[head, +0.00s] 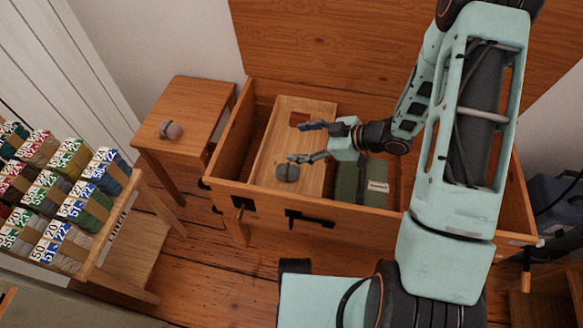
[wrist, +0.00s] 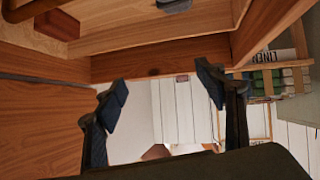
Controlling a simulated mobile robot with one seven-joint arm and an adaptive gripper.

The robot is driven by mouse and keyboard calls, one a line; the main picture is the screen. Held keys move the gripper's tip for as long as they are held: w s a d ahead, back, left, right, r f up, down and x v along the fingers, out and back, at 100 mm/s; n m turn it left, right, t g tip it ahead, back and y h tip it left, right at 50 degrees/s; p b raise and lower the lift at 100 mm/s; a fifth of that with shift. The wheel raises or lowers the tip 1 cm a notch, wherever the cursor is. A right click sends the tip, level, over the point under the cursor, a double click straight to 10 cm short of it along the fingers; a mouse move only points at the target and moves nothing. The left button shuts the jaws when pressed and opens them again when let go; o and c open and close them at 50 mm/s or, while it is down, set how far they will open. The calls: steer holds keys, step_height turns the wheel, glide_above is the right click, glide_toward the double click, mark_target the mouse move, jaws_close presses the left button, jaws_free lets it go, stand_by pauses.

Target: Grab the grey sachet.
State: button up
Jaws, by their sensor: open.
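The grey sachet (head: 287,173) is a small dark grey, tied bundle. It lies on a pale wooden tray (head: 268,152) inside the open timber chest (head: 345,213). In the wrist view a grey piece that looks like the sachet (wrist: 174,5) is cut off by the top edge. My gripper (head: 303,142) is open and empty, over the tray and pointing left. In the head view its lower finger shows just above the sachet, apart from it as far as I can tell. Both fingers (wrist: 163,82) are spread in the wrist view.
A pinkish sachet (head: 170,130) sits on a small wooden side table (head: 190,98) left of the chest. Green folded cloth (head: 347,182) with a label lies in the chest right of the tray. A rack of labelled yarn bundles (head: 60,190) stands at left. The chest walls surround my gripper's area.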

steer(key=s+f, duration=0.1)
steer(key=s+m+y, duration=0.1)
steer(key=s+f+b, duration=0.1)
steer(key=shift+a+f+m, duration=0.25)
steer(key=shift+f+m, duration=0.1)
steer(key=shift+m, duration=0.05)
steer(key=b, duration=0.3)
glide_toward(278, 169)
steer(key=a+f, duration=0.1)
steer(key=w+a+f, duration=0.1)
steer(key=f, duration=0.1)
steer(key=shift+w+a+f, duration=0.3)
steer(key=shift+a+f, duration=0.05)
steer(key=shift+a, duration=0.05)
steer(key=shift+r+b+x, duration=0.1)
steer(key=shift+b+x, duration=0.5)
steer(key=shift+x, duration=1.15)
steer(key=shift+r+b+x, duration=0.15)
steer(key=shift+b+x, duration=0.4)
steer(key=shift+x, duration=1.15)
steer(key=shift+w+a, duration=0.1)
steer(key=shift+c, duration=0.5)
steer(key=c, duration=1.3)
